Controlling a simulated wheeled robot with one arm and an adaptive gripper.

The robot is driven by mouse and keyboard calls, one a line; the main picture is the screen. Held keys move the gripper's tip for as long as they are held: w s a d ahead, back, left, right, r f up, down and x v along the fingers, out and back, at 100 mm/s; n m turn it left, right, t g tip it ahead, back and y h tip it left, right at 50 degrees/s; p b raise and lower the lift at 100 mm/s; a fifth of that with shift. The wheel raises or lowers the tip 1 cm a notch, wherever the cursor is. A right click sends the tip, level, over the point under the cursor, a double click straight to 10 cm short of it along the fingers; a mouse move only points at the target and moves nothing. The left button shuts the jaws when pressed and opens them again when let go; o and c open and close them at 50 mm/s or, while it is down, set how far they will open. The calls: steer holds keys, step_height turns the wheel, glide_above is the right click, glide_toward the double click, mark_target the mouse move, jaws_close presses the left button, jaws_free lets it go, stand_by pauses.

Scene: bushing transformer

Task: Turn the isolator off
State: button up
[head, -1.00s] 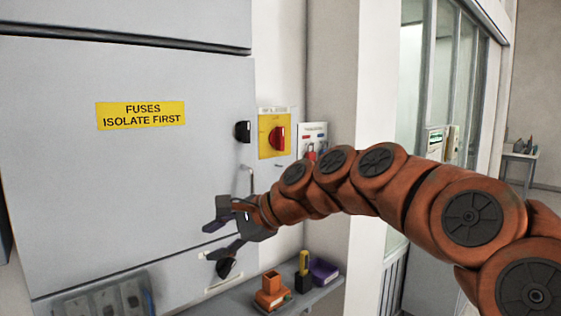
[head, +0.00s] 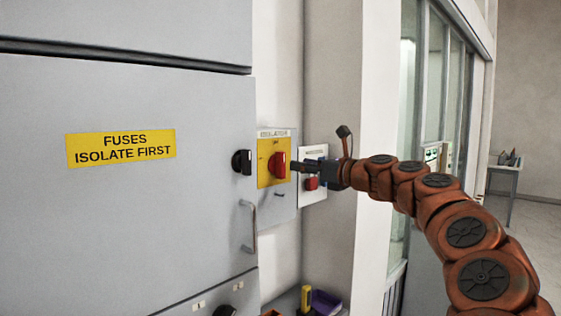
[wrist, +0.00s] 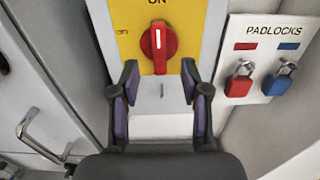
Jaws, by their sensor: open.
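The isolator is a red rotary knob (head: 277,166) on a yellow plate (head: 264,149), to the right of the grey cabinet. In the wrist view the knob (wrist: 158,44) has its white mark upright, pointing up toward the word ON at the top. Small lettering at the plate's left is hard to read. My gripper (wrist: 160,80) is open and empty, its two fingers just below the knob, one to each side, with a visible gap. In the head view my gripper (head: 304,167) is to the knob's right, pointing at the isolator.
A padlock board (wrist: 262,62) with a red and a blue padlock hangs right of the isolator. The grey cabinet door (head: 120,220) has a black knob (head: 241,162) and a metal handle (head: 250,227). A shelf with a purple bin (head: 324,302) lies below.

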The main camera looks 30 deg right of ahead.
mark_target(284, 162)
steer(key=shift+p+x, duration=0.8)
steer(key=shift+x, duration=2.75)
jaws_close()
